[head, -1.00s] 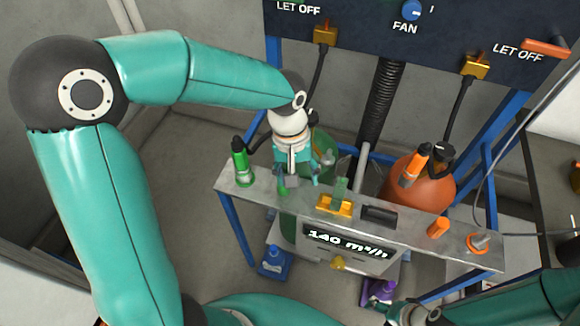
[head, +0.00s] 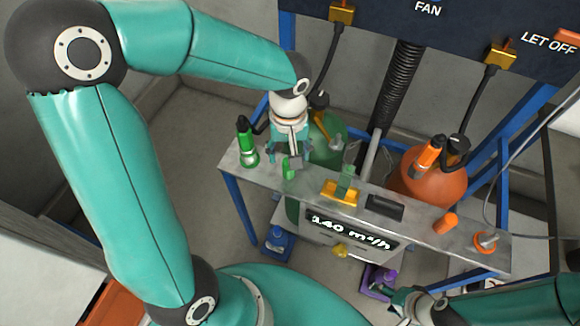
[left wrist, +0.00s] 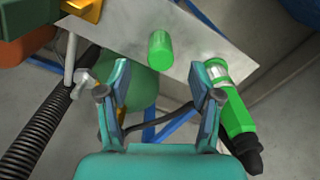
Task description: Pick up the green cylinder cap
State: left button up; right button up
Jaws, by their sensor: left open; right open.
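The green cylinder cap (head: 289,168) stands on the grey metal shelf (head: 475,258), near its left end. It also shows in the left wrist view (left wrist: 160,50), ahead of the fingertips and roughly centred between them. My left gripper (head: 290,156) is open and empty, just behind the cap in the head view; its two fingers (left wrist: 163,78) are spread in the left wrist view. I cannot tell the exact gap to the cap. My right gripper (head: 418,304) is open at the bottom of the head view, away from the shelf.
A green torch-like tool (head: 246,143) stands close left of my left gripper. A yellow holder (head: 340,193), a black block (head: 384,206) and an orange cap (head: 446,223) sit farther right. Green (head: 328,130) and orange (head: 432,182) tanks stand behind the shelf.

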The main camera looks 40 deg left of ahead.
pick_arm(q)
jog(key=shift+f, duration=2.7)
jog(key=c, duration=1)
